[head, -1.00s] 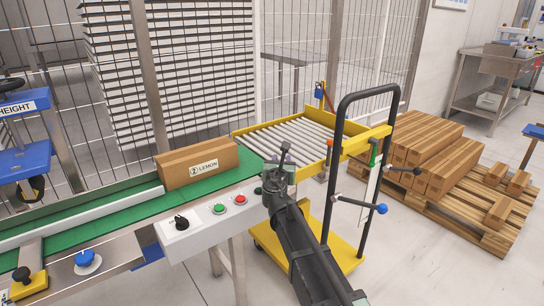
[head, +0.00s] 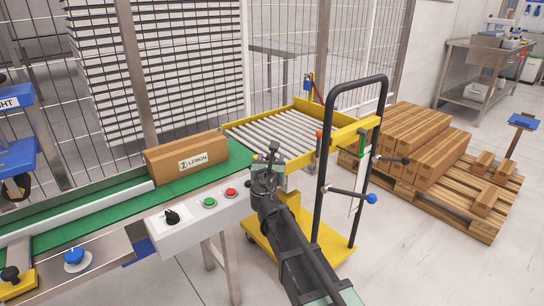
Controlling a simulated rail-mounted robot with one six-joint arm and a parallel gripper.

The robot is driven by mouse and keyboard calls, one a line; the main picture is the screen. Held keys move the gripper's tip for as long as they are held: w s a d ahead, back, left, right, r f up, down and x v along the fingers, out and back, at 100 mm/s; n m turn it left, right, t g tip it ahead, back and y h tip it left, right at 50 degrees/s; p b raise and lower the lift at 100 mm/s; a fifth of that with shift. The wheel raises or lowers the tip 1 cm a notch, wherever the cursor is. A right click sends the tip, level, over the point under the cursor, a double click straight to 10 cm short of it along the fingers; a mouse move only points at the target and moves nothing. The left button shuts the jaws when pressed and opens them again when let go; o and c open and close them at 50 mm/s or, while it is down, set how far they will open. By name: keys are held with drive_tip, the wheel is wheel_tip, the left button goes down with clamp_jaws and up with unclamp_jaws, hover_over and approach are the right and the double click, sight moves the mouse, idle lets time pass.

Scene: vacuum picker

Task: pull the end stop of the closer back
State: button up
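The closer is the green-belted conveyor (head: 118,204) with a white control panel (head: 190,222) on its front side. A brown carton labelled LEMON (head: 186,157) lies on the belt near its right end. My gripper (head: 272,152) is over the right end of the closer, to the right of the red button (head: 231,193). It appears to hold nothing, but its fingers are too small to tell whether they are apart. I cannot make out the end stop clearly; my gripper and arm cover part of that end.
A yellow cart with a roller top (head: 270,135) and a black handle (head: 322,165) stands against the closer's right end, close to my arm. A lever with a blue knob (head: 371,198) sticks out from it. A pallet of cartons (head: 480,218) is at the right.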

drive_tip(key=s, duration=0.7)
drive_tip(key=shift+a, duration=0.35)
